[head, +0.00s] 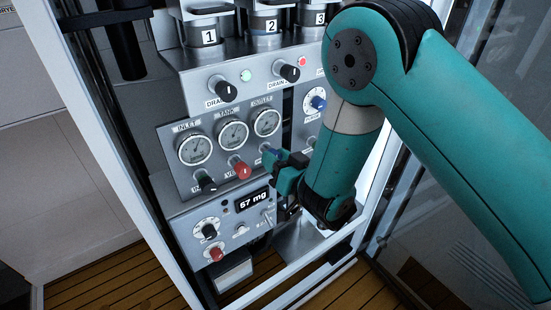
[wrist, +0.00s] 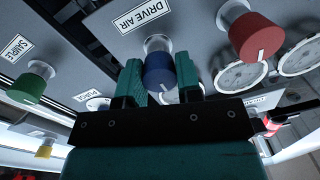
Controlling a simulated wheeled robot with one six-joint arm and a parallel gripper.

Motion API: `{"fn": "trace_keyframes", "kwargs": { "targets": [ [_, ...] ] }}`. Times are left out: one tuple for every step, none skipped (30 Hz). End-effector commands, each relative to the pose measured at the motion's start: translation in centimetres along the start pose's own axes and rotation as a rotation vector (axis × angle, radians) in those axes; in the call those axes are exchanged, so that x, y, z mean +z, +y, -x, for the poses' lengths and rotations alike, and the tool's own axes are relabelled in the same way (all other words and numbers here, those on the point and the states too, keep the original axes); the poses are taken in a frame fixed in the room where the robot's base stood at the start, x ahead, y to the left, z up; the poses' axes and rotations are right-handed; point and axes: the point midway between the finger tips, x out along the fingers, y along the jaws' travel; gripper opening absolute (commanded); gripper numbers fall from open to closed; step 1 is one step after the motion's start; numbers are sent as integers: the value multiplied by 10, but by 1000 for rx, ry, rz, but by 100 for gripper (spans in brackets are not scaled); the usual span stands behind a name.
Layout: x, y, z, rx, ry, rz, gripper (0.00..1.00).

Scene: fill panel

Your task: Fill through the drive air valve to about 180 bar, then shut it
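The drive air valve's blue knob (wrist: 159,72) sits below its DRIVE AIR label (wrist: 139,14) in the wrist view. My gripper (wrist: 161,78) has one finger along each side of the knob, with no clear gap, and looks shut on it. In the head view my gripper (head: 279,163) is at the panel, right of the red knob, and hides most of the blue knob. Three round gauges stand above: INLET (head: 195,149), TANK (head: 232,135) and OUTLET (head: 266,122). Their needles are too small to read.
A red knob (head: 239,169) and a black knob (head: 207,184) are left of my gripper. A display (head: 253,199) reads 57 mg. Green (wrist: 31,84) and yellow (wrist: 44,150) knobs show in the wrist view. Numbered cylinders (head: 264,25) and drain knobs (head: 227,90) are above.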

Motion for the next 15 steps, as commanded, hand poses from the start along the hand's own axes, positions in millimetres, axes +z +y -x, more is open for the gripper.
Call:
{"fn": "trace_keyframes", "kwargs": {
  "targets": [
    [0,1,0,2,-1,1,9],
    [0,1,0,2,-1,1,9],
    [0,1,0,2,-1,1,9],
    [0,1,0,2,-1,1,9],
    [0,1,0,2,-1,2,9],
    [0,0,0,1,-1,4,9],
    [0,0,0,1,-1,7,9],
    [0,0,0,1,-2,11,9],
    [1,0,0,1,-2,18,9],
    [1,0,0,1,-3,25,9],
    [1,0,0,1,-3,34,9],
    [1,0,0,1,-4,47,9],
    [1,0,0,1,-4,60,9],
    [1,0,0,1,-5,75,9],
    [1,0,0,1,-6,96,9]
  ]
}}
